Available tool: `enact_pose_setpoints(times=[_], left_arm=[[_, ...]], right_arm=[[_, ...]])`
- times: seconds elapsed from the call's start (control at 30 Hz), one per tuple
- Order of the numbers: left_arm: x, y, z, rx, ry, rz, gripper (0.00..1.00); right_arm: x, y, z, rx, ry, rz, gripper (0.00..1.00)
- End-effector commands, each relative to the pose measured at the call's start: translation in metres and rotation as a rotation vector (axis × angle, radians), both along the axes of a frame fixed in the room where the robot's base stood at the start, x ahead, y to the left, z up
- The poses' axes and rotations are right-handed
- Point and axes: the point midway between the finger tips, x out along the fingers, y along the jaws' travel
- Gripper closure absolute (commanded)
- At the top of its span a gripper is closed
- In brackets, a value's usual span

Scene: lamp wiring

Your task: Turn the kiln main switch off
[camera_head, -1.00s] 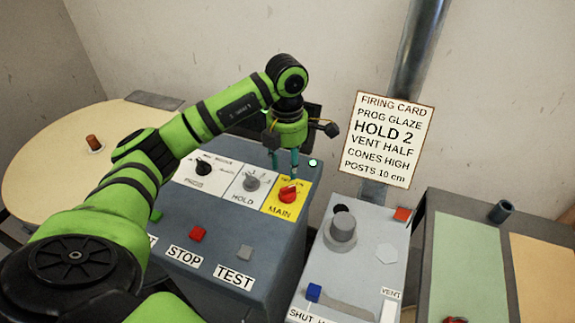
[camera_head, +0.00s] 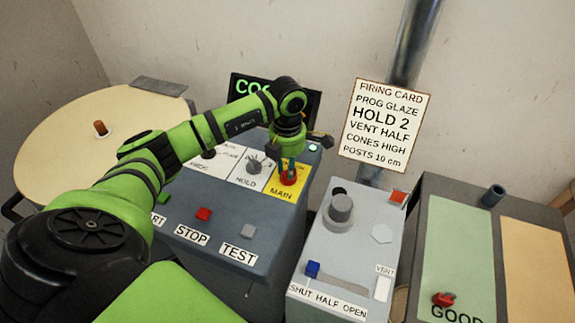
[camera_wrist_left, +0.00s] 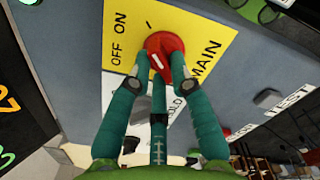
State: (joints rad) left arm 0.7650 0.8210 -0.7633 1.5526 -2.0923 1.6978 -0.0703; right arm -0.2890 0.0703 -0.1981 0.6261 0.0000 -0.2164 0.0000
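The kiln main switch is a red knob (camera_head: 288,180) on a yellow MAIN panel (camera_head: 279,193) at the right end of the grey console. In the left wrist view the knob (camera_wrist_left: 166,48) shows a white mark, with the words OFF and ON printed to its left. I cannot tell which word the mark points at. My left gripper (camera_head: 288,169) points down onto the knob. Its teal fingers (camera_wrist_left: 160,62) lie on either side of the knob and look closed on it. The fingertips partly hide the knob. My right gripper is out of view.
The HOLD dial (camera_head: 253,166) sits just left of the yellow panel. STOP (camera_head: 204,214) and TEST (camera_head: 248,231) buttons lie in front. A grey vent box (camera_head: 341,238) stands to the right, below the firing card (camera_head: 386,125). A round table (camera_head: 65,165) is at left.

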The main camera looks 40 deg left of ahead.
Motion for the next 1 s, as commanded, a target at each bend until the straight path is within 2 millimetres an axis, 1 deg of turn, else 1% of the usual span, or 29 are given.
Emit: enact_pose_setpoints(times=[0.23,0.47,0.67,1.0], left_arm=[[0.0,0.0,-0.001,0.0,0.0,0.005,1.0],[0.0,0.0,-0.001,0.0,0.0,0.067,1.0],[-0.001,0.0,-0.002,0.001,-0.001,0.201,1.0],[-0.002,0.0,-0.002,0.0,-0.001,0.516,1.0]], right_arm=[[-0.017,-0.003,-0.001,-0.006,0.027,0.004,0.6],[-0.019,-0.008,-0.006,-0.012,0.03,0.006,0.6],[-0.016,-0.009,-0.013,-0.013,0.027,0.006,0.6],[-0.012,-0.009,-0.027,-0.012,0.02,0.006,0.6]])
